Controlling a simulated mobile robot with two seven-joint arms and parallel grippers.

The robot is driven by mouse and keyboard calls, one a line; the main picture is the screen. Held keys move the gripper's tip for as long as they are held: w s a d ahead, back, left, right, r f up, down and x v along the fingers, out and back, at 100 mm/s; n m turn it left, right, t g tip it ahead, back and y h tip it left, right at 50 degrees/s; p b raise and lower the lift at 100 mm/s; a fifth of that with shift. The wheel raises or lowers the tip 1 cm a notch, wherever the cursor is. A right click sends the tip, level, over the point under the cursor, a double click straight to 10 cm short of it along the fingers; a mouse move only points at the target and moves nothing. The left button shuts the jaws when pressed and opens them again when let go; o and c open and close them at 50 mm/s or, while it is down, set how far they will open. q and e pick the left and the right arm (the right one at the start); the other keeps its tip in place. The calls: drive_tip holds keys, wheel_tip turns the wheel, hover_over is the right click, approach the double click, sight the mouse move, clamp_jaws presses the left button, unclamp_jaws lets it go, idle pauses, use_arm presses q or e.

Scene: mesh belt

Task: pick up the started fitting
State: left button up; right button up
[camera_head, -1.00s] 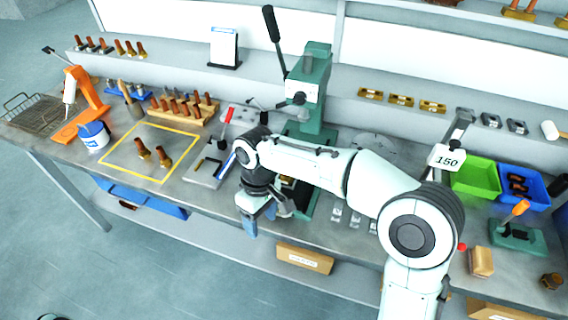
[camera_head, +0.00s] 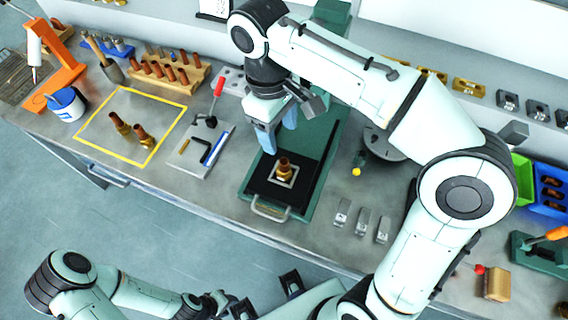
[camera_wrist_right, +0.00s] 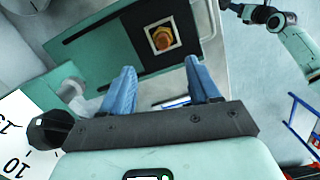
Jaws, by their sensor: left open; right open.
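A brass fitting with a brown top (camera_head: 284,168) stands in a pale square holder on the dark plate (camera_head: 262,187) of the green press base. From above it shows as an orange-gold round piece (camera_wrist_right: 162,38) in the right wrist view. My right gripper (camera_head: 277,140) is open and empty above the press base, just behind and left of the fitting in the head view. Its blue fingers (camera_wrist_right: 162,88) are spread apart in the right wrist view, with the fitting beyond them.
A small fixture with a red-handled lever (camera_head: 216,95) is left of the press. Grey clips (camera_head: 362,222) lie to its right. A wooden rack (camera_head: 165,75) holds several brown-topped pieces.

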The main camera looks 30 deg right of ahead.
sight(284, 161)
drive_tip(key=f, duration=0.3)
drive_tip(key=s+f+b, duration=0.1)
drive_tip(key=f, duration=0.1)
drive_tip(key=shift+d, duration=0.1)
drive_tip(key=shift+w+f, duration=0.1)
drive_tip(key=shift+f, duration=0.45)
drive_tip(key=f, duration=0.1)
drive_tip(key=f+b, duration=0.1)
drive_tip(key=f, duration=0.1)
drive_tip(key=s+f, duration=0.1)
drive_tip(key=f, duration=0.1)
drive_tip(key=shift+d, duration=0.1)
use_arm(q)
drive_tip(key=f, duration=0.1)
drive_tip(key=s+f, duration=0.1)
drive_tip(key=f, duration=0.1)
drive_tip(key=shift+s+f, duration=0.1)
drive_tip(key=shift+s, duration=0.05)
use_arm(e)
clamp_jaws()
drive_tip(key=shift+w, duration=0.1)
drive_tip(key=shift+r, duration=0.1)
use_arm(q)
drive_tip(key=w+r+p, duration=0.3)
drive_tip(key=r+p, duration=0.2)
drive_tip(key=r, duration=0.1)
drive_tip(key=shift+r, duration=0.2)
use_arm(e)
wheel_tip(284, 161, up, 20)
